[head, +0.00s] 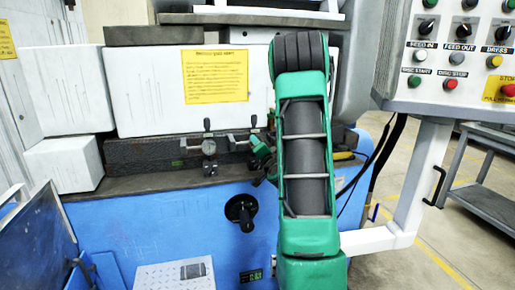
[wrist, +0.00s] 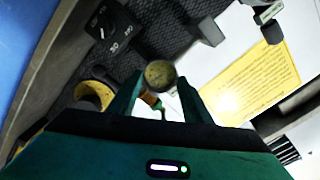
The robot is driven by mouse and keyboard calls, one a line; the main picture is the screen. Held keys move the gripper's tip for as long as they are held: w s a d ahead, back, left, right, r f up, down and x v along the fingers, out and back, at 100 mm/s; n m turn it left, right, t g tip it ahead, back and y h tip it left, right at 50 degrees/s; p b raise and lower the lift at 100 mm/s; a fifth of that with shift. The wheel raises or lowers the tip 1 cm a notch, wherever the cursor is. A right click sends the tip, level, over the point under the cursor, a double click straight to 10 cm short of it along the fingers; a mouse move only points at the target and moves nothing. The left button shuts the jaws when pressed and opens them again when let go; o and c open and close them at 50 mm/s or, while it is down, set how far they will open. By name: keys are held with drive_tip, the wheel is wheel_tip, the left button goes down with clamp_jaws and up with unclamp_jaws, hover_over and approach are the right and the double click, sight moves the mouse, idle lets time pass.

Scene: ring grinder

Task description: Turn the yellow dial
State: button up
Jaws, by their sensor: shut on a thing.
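My gripper (head: 262,150) is at the dark ledge of the machine, partly hidden by my arm in the head view. In the wrist view its two green fingers (wrist: 160,100) are shut on a small round-ended knob (wrist: 160,74) with a mottled olive-yellow face. I cannot tell for sure whether this knob is the yellow dial. A yellow curved part (wrist: 90,95) with a dark middle lies left of the fingers, partly hidden by my gripper. Yellow also shows behind my arm in the head view (head: 345,155).
A black block with white scale marks (wrist: 115,30) is close to the fingers. A round gauge with a lever (head: 209,148) stands on the ledge at left. A yellow notice (head: 215,76) is on the white housing. A control panel (head: 455,55) hangs at right.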

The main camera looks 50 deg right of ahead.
drive_tip(key=shift+w+a+f+m, duration=0.1)
drive_tip(key=shift+a+m, duration=0.05)
drive_tip(key=shift+m, duration=1.65)
drive_tip(key=shift+w+a+f+m, duration=0.1)
drive_tip(key=shift+m, duration=1.7)
drive_tip(key=o, duration=1.1)
drive_tip(key=shift+r, duration=0.1)
drive_tip(key=shift+s+d, duration=0.1)
